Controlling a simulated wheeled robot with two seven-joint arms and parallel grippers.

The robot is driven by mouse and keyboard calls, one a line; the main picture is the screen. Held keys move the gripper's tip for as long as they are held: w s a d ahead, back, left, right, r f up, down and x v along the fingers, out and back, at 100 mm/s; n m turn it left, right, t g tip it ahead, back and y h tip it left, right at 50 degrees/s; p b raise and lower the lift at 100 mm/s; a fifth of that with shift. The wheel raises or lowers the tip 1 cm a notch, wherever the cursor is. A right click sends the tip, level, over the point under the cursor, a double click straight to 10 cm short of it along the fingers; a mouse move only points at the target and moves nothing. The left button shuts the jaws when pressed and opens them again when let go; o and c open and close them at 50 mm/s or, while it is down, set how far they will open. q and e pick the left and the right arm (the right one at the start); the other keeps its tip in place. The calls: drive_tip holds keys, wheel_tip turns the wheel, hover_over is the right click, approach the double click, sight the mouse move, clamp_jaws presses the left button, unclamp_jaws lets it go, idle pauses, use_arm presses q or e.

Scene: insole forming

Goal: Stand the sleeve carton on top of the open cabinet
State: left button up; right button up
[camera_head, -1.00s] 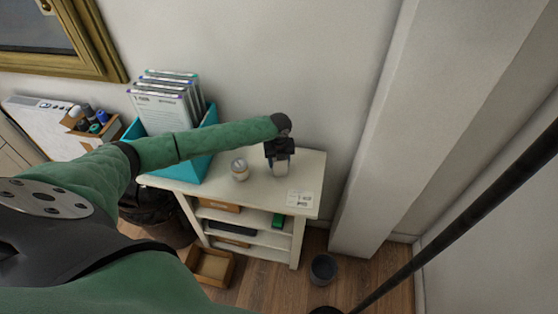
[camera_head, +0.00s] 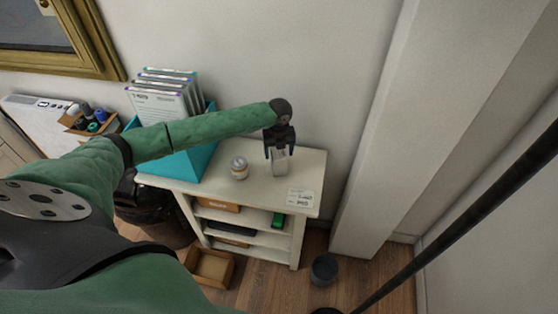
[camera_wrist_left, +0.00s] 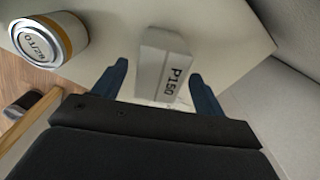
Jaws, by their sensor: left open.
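The sleeve carton (camera_head: 279,163) is a small pale grey box standing upright on the white top of the open cabinet (camera_head: 250,187). In the left wrist view the carton (camera_wrist_left: 162,62), marked P150, shows between the two blue fingers. My left gripper (camera_head: 280,154) is open just above and around the carton's upper part, with a gap on each side of it in the wrist view. The carton's base looks to rest on the cabinet top. My right gripper is not in view.
A round labelled tin (camera_head: 239,168) stands left of the carton, and a teal file holder (camera_head: 188,163) with folders stands further left. A white label card (camera_head: 300,197) lies near the front right. A dark bin (camera_head: 324,268) and a wooden tray (camera_head: 211,267) are on the floor.

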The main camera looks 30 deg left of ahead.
use_arm(q)
wheel_tip(320, 180, up, 6)
drive_tip(key=shift+f+b, duration=0.2)
drive_tip(key=shift+b, duration=0.6)
drive_tip(key=shift+r, duration=0.75)
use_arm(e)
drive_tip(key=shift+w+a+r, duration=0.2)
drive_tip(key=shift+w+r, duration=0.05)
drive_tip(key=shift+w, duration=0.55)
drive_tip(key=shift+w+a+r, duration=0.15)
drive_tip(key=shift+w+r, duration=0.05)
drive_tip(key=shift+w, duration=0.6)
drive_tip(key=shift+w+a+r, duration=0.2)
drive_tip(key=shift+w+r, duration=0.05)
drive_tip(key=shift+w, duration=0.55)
use_arm(q)
drive_tip(key=shift+d+f, duration=0.1)
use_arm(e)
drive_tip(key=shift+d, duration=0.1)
